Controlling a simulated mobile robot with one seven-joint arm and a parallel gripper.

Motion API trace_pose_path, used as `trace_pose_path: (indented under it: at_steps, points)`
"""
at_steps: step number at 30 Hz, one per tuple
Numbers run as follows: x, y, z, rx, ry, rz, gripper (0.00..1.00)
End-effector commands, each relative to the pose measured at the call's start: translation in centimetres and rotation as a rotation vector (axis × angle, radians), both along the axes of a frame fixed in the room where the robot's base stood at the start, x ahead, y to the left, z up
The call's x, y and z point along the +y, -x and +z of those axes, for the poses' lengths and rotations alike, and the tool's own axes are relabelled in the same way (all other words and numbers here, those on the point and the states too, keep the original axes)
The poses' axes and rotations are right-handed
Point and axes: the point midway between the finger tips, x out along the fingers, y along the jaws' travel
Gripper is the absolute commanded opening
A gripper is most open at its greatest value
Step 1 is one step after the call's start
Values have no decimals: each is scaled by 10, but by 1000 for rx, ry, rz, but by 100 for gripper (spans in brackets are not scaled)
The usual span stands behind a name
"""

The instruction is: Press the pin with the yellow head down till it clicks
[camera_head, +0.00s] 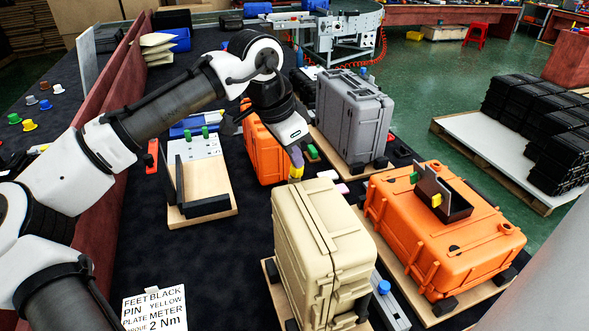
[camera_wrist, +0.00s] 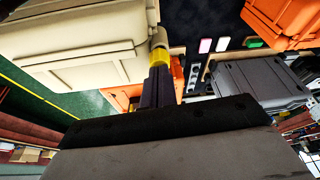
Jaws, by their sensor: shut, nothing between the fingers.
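The yellow head of the pin (camera_head: 296,172) shows right below my fingertips, at the back edge of the beige case (camera_head: 325,240). In the wrist view the yellow head (camera_wrist: 161,56) sits beside the beige case (camera_wrist: 75,40), with a short pale cylindrical part beyond it. My gripper (camera_head: 297,162) points down and is shut and empty. In the wrist view its fingertips (camera_wrist: 158,70) are at the yellow head. They look in contact or nearly so; I cannot tell which. The pin's lower part is hidden in the head view.
A grey case (camera_head: 355,112) stands behind. An orange case (camera_head: 440,235) with a small open box (camera_head: 445,205) on it stands to the right. Another orange case (camera_head: 263,150) is close behind my gripper. A wooden board (camera_head: 205,180) with a black bracket lies left.

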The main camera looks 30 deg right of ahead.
Motion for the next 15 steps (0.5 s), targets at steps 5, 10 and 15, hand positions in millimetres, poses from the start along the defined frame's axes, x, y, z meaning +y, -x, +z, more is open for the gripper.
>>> trace_pose_path:
  at_steps: [5,10,15]
  points:
    - [0,4,-2,19,-25,-11,0]
    - [0,4,17,19,-23,-8,0]
    - [1,3,36,16,-22,-6,0]
